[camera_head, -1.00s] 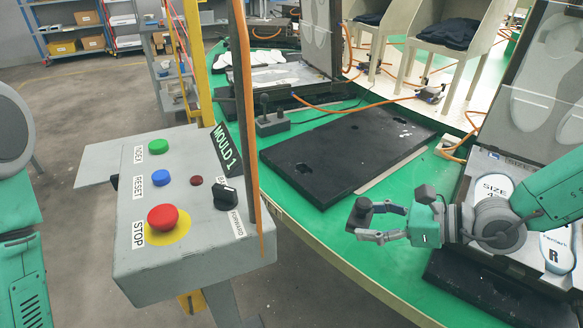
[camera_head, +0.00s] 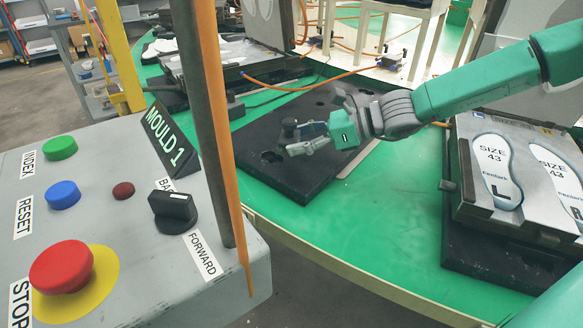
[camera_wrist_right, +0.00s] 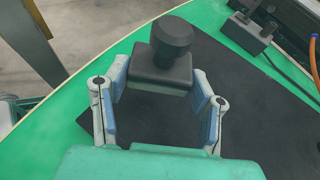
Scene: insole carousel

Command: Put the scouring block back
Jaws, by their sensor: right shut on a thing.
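The scouring block is a small black block with a round dark knob on top. In the wrist view the scouring block (camera_wrist_right: 158,76) sits between the fingertips of my right gripper (camera_wrist_right: 160,82), which is shut on it. In the head view my right gripper (camera_head: 304,138) is over the black board on the green table, with the block (camera_head: 289,128) at its tips, small and partly hidden. I cannot tell how high it is above the board. My left gripper is not in view.
The black board (camera_head: 262,132) has recesses in its top. A mould with two size 43 insole shapes (camera_head: 470,190) stands at right.

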